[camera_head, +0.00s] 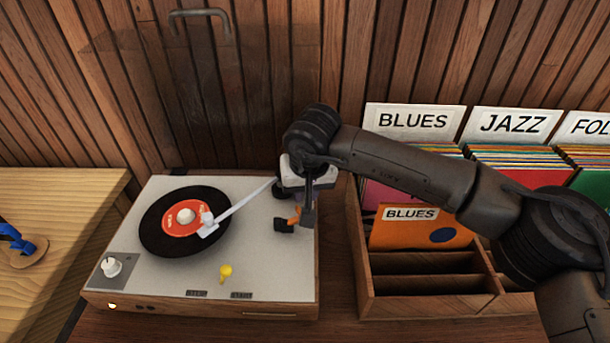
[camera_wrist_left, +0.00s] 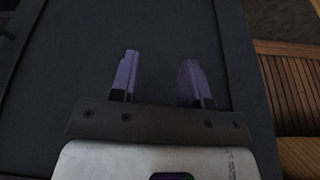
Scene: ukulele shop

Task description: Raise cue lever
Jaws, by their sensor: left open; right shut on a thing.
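The turntable (camera_head: 140,262) stands on the counter with a black record (camera_head: 160,232) with an orange label on its platter. The white tonearm (camera_head: 240,203) reaches over the record, its head above the label's right edge; I cannot tell if it touches. My right gripper (camera_head: 295,221) is at the right side of the deck, shut on a small orange lever (camera_head: 294,214) that shows between its dark fingers. The gripper hides the tonearm's base and part of the lever. My left gripper (camera_wrist_left: 157,75) is open and empty in the left wrist view, over a dark flat surface.
A yellow knob (camera_head: 226,271) and a white knob (camera_head: 112,266) sit at the deck's front. A clear lid with a handle (camera_head: 201,13) stands open behind. A wooden record crate (camera_head: 365,285) stands close on the right, under my right arm. A blue object (camera_head: 17,239) is at far left.

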